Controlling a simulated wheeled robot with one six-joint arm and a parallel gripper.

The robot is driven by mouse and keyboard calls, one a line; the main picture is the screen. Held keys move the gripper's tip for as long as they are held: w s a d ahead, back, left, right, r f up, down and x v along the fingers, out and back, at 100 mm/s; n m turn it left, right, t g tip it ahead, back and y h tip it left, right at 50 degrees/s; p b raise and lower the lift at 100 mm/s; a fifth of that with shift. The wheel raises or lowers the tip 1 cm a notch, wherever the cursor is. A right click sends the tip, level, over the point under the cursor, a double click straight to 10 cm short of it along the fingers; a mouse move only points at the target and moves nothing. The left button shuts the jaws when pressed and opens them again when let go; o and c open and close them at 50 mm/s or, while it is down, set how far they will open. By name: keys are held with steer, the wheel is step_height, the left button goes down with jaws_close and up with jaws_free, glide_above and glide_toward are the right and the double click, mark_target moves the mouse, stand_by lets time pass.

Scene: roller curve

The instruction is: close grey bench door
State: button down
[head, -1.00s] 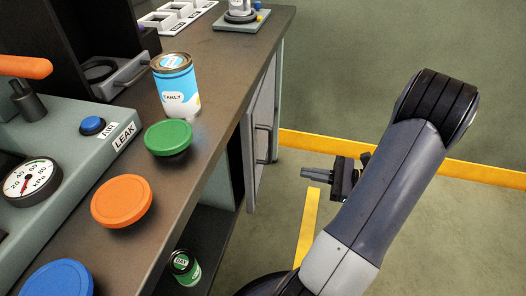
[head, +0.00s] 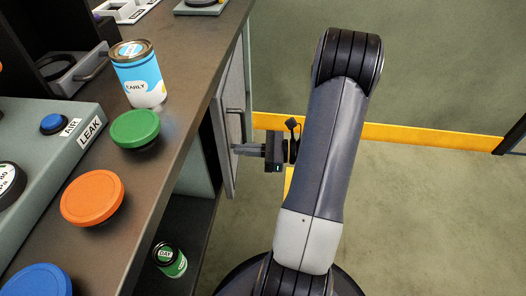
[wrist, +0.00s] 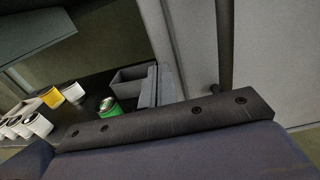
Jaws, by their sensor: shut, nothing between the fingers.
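The grey bench door (head: 230,125) stands ajar at the front of the bench, with the dark open shelf space showing to its left. Its dark bar handle (head: 240,118) is on the outer face. My gripper (head: 236,149) is shut and empty, its tips pointing left at the door just below the handle. I cannot tell whether the tips touch the door. In the wrist view the pale grey door (wrist: 275,55) fills the right side, with the dark vertical handle (wrist: 224,45) near the middle.
The bench top (head: 190,85) holds an EARLY can (head: 140,78), a green knob (head: 135,128) and an orange knob (head: 92,197) near its edge. A green DAY can (head: 170,260) stands on the lower shelf. The floor to the right is clear.

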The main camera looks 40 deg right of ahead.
mark_target(225, 148)
steer(key=shift+x, duration=1)
steer(key=x, duration=0.4)
steer(key=shift+w+a, duration=0.15)
steer(key=shift+a, duration=0.2)
steer(key=shift+r, duration=0.1)
steer(key=shift+w+r, duration=0.1)
steer(key=shift+p, duration=0.3)
